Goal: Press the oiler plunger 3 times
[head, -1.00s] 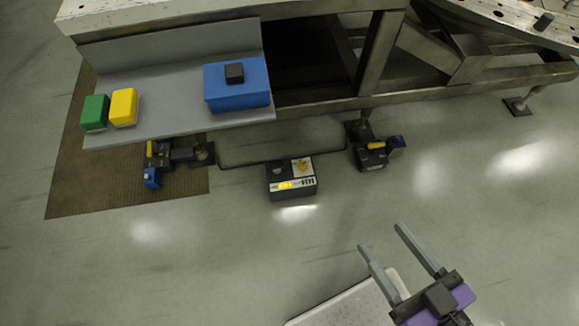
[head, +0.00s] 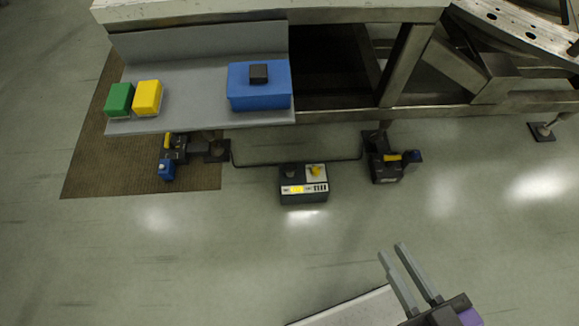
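A blue box with a small black block on top (head: 258,74) sits on the right end of the grey shelf. It looks like the oiler and its plunger, but no label shows. My gripper (head: 391,252) is at the lower right, over the open floor and well apart from the box. Its two grey fingers point up and left, with a gap between them and nothing in it. The gripper's purple body is partly cut off by the lower edge of the picture.
Green (head: 119,99) and yellow (head: 148,97) blocks sit at the left of the grey shelf (head: 190,85). A black control box (head: 304,193) stands on the floor, between two small black-and-blue units (head: 166,170) (head: 386,168). A cable runs behind the control box. Floor in front is clear.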

